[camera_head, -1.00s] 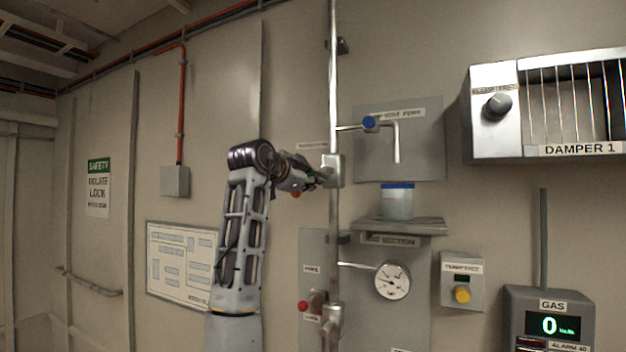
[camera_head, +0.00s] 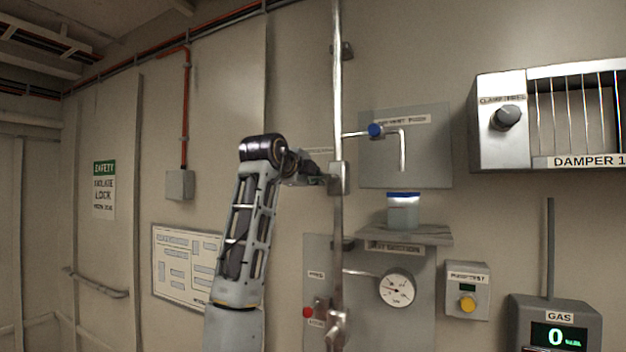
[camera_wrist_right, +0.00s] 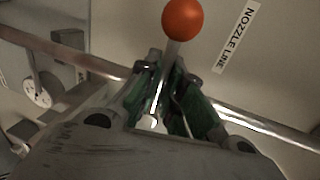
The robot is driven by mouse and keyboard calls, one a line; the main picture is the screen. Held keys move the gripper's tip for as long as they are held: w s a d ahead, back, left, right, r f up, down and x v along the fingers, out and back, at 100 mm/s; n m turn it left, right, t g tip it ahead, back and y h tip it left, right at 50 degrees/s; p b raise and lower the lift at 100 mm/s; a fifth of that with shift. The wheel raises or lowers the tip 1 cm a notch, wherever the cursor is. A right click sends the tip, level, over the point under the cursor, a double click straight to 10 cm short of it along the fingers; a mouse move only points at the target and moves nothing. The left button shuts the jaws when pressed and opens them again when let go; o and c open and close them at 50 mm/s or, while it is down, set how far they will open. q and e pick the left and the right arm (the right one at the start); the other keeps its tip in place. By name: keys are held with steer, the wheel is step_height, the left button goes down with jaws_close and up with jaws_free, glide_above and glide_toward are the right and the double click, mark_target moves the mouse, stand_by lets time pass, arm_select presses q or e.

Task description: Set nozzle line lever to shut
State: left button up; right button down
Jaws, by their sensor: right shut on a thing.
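The nozzle line lever is a thin metal rod with an orange-red ball end (camera_wrist_right: 183,19). In the right wrist view its rod (camera_wrist_right: 162,78) runs down between the green-padded fingers of my right gripper (camera_wrist_right: 172,100), which is shut on it. The ball sticks out beyond the fingertips, near the NOZZLE LINE label (camera_wrist_right: 236,36). In the head view my right gripper (camera_head: 318,176) is at the valve body (camera_head: 340,178) on the vertical pipe. The lever is hidden there by the gripper. My left gripper is not in view.
The vertical pipe (camera_head: 337,90) runs beside the gripper. A bent vent pipe with a blue knob (camera_head: 376,130) and a shelf (camera_head: 408,235) with a blue-lidded jar (camera_head: 403,210) are to its right. Below are a gauge (camera_head: 396,289) and a red-knobbed valve (camera_head: 308,312).

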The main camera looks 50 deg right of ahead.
stand_by(0.3)
steer(key=c, duration=1.5)
jaws_free()
steer(key=shift+c, duration=0.2)
steer(key=shift+a, duration=0.15)
steer(key=v, duration=1.1)
steer(key=shift+a+r, duration=0.15)
steer(key=shift+a, duration=0.15)
steer(key=shift+s+n, duration=0.15)
steer(key=shift+n, duration=0.15)
